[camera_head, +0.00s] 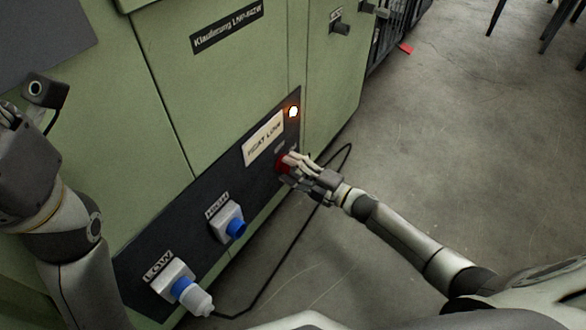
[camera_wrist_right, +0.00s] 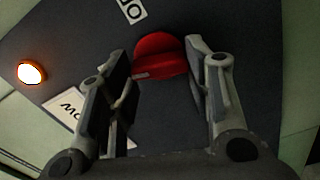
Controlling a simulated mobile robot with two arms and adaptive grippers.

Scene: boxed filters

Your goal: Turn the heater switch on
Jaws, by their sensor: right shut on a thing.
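The red heater switch knob (camera_head: 283,162) is on the dark panel strip (camera_head: 190,215) low on the green cabinet. In the right wrist view the knob (camera_wrist_right: 160,55) sits between the two fingers, with a pale mark on its lower left edge. My right gripper (camera_head: 290,165) is shut on the knob; its fingers (camera_wrist_right: 165,75) stand on either side. A lamp (camera_head: 293,111) above the switch glows orange, also in the wrist view (camera_wrist_right: 31,73). My left gripper is partly cut off at the left edge and its fingers do not show clearly.
Sockets labelled HIGH (camera_head: 226,221) and LOW (camera_head: 176,280) are farther down the strip. A plug (camera_head: 193,297) is in the LOW socket, its black cable (camera_head: 265,285) running across the floor. The concrete floor (camera_head: 440,130) is open at right.

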